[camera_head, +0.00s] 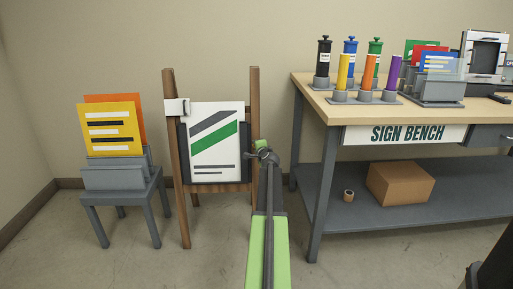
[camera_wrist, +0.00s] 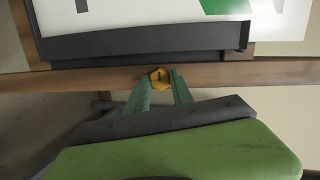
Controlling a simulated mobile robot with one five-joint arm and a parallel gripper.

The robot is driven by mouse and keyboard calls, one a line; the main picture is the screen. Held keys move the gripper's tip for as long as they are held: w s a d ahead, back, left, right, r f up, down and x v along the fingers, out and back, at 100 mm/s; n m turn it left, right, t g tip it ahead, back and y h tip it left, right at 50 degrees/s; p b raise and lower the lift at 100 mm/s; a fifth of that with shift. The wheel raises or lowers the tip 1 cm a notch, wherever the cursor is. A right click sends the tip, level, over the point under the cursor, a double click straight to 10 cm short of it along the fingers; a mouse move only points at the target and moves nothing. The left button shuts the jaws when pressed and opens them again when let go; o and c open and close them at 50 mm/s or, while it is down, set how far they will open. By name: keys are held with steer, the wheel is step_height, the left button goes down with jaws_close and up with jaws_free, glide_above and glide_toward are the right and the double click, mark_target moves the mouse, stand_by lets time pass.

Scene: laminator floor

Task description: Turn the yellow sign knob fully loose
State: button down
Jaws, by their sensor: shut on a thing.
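The yellow sign knob (camera_wrist: 159,78) sits on a wooden post (camera_wrist: 215,74) of the sign stand in the wrist view. It has a dark mark on its face. My gripper (camera_wrist: 161,84) is shut on the knob, with one green finger on each side of it. In the head view my arm reaches to the stand's right post, and my gripper (camera_head: 262,150) hides the knob there. The white sign (camera_head: 214,140) with black and green stripes hangs in its dark holder between the two wooden posts.
A small grey stand (camera_head: 122,182) holding yellow and orange signs is at the left. The sign bench (camera_head: 318,112) at the right carries coloured cylinders and a sign rack. A cardboard box (camera_head: 400,184) and a small roll (camera_head: 348,195) lie on its lower shelf.

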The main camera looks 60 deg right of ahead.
stand_by(0.3)
steer(key=c, duration=1.4)
jaws_free()
steer(key=p+v, duration=0.4)
steer(key=v, duration=1.3)
steer(key=shift+s+a, duration=0.15)
